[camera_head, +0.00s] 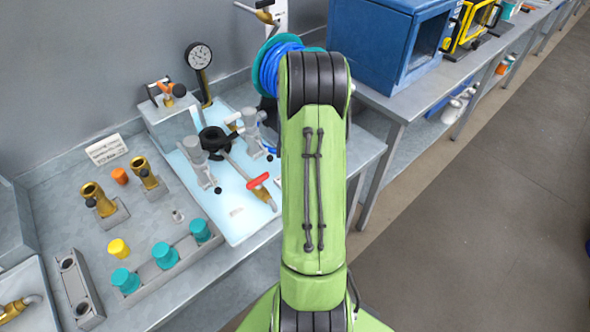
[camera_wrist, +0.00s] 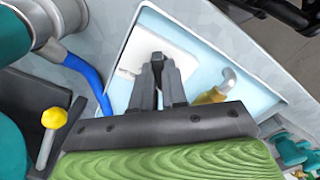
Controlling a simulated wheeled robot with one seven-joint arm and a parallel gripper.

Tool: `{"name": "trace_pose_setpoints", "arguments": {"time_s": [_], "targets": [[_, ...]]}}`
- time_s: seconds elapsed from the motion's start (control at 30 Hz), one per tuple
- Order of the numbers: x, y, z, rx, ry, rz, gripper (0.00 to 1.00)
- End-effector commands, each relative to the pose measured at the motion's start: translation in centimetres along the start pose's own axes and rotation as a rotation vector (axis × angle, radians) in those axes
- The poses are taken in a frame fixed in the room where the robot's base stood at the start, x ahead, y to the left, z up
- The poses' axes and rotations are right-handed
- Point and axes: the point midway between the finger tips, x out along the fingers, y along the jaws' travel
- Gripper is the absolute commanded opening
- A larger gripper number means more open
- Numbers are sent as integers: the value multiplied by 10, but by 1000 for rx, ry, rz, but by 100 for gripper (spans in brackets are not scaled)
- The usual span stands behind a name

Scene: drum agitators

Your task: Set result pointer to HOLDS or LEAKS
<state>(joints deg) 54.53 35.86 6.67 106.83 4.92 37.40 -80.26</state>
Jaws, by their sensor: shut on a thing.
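My gripper (camera_wrist: 160,72) shows in the wrist view with its two dark fingers close together over a white plate (camera_wrist: 133,60). The plate lies in a light-blue tray (camera_wrist: 208,50). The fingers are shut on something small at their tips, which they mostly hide. I cannot make out the result pointer's shape or any HOLDS or LEAKS lettering. In the head view my green arm hides the gripper and the place where it works.
In the wrist view a brass elbow with a grey end (camera_wrist: 214,92) lies right of the fingers; a blue hose (camera_wrist: 88,75) and yellow knob (camera_wrist: 54,118) are left. In the head view a dial gauge (camera_head: 198,56), red-handled valve (camera_head: 258,180) and blue cabinet (camera_head: 385,45) stand around my arm.

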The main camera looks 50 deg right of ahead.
Motion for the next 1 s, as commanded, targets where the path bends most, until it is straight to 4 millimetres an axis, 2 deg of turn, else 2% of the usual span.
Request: {"name": "trace_pose_setpoints", "arguments": {"time_s": [0.2, 0.23, 0.37, 0.67, 0.77, 1.0], "targets": [[-1, 1, 0, -3, 1, 3, 0], [-1, 1, 0, -3, 1, 3, 17], [0, 0, 0, -2, 1, 2, 37], [-2, 0, 0, -1, 0, 2, 38], [-16, 1, 0, 0, 0, 5, 38], [-84, 1, 0, -1, 1, 8, 38]]}}
